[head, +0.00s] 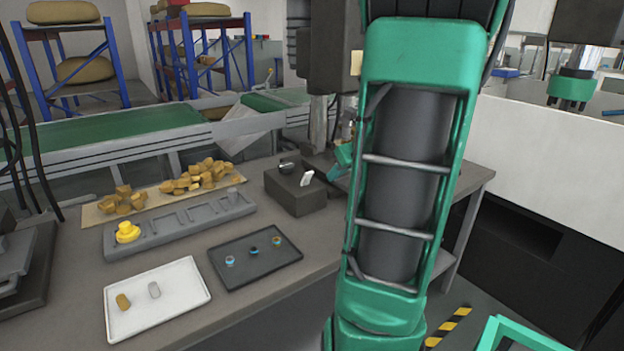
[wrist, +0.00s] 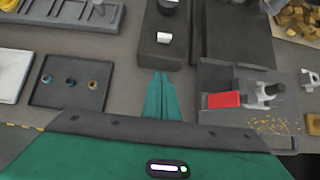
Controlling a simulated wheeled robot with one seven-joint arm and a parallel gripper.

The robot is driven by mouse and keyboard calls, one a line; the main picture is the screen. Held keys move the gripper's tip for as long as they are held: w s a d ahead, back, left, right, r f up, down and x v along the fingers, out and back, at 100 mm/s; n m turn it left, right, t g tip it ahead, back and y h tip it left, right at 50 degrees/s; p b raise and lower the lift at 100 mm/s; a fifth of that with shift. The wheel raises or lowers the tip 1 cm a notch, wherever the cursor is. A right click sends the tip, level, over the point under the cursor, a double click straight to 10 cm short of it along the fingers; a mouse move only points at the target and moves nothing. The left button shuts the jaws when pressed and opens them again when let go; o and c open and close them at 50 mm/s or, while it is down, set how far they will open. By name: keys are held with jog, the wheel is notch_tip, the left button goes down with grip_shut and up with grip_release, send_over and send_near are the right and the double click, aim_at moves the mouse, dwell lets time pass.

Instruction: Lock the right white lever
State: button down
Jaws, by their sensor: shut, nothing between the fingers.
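A small white lever (head: 307,178) stands on the front of a dark box (head: 292,194) on the table. The lever shows as a white block (wrist: 164,38) on the box (wrist: 150,53) in the wrist view. No second white lever is clear to me. My gripper (wrist: 161,76) is shut and empty, its teal fingers together. In the wrist view the fingertips appear just below the box's near edge; I cannot tell if they touch it. In the head view my arm hides most of the gripper, with only a teal part beside the arm, right of the box.
Right of the box in the wrist view is a grey fixture with a red block (wrist: 223,99) and a metal clamp (wrist: 262,94). Left are a dark tray (head: 232,283) with small rings, a white tray (head: 185,314) and a grey slotted rack (head: 165,234). Bare table separates trays and box.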

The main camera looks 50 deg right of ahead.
aim_at(307, 178)
jog(key=w+d+f, duration=0.2)
jog(key=w+f, duration=0.3)
jog(key=w, duration=0.5)
jog(key=shift+d+f, duration=0.15)
jog(key=shift+f, duration=0.15)
